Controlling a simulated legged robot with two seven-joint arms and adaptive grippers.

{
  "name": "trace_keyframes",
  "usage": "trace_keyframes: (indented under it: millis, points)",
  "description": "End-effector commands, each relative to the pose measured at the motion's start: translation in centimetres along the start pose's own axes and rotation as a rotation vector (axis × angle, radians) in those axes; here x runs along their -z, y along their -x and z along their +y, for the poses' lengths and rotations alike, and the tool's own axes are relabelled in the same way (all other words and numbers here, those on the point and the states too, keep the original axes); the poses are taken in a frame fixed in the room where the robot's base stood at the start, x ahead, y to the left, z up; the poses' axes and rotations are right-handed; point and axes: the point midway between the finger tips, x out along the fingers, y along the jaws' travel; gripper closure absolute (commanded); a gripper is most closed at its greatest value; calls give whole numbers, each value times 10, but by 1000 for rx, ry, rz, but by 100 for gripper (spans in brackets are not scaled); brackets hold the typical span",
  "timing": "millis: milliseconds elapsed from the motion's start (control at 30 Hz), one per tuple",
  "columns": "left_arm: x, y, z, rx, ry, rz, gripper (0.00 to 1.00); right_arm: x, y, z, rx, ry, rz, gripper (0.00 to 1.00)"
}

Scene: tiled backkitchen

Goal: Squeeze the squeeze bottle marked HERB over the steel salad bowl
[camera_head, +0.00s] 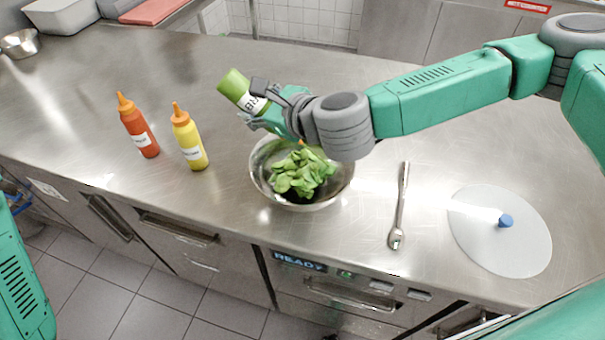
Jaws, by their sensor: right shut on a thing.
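The steel salad bowl (262,180) stands on the steel counter with green leaves (301,175) in it. My right gripper (262,100) is shut on a green squeeze bottle (235,85) above the back left of the bowl. The bottle is tilted, its green base end up and to the left. Its white label is partly covered by the gripper, so only part of the lettering shows. My left gripper is out of view; only a green part of my left arm shows at the lower left edge.
A red bottle (139,128) and a yellow bottle (189,140) stand upright left of the bowl. A long spoon (399,208) and a round clear lid (525,240) with a blue knob lie to the right. A small steel bowl (20,43) stands at the far left.

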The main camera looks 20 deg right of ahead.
Motion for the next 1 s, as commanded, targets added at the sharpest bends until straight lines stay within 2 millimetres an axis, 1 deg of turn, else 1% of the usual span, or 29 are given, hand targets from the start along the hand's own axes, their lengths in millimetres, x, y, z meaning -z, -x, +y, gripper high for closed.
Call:
trace_keyframes:
  millis: [133,167,200,367,467,900,1000]
  points:
    - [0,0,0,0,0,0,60,-1,0,0,1,0,-1,80]
    - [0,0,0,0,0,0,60,-1,0,0,1,0,-1,62]
    - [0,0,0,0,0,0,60,-1,0,0,0,0,-1,68]
    - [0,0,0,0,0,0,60,-1,0,0,0,0,-1,68]
    - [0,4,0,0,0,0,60,-5,2,-2,1,0,-2,68]
    - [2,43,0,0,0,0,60,-50,20,-22,1,0,-2,68]
    - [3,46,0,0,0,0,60,-60,24,-26,2,1,-4,68]
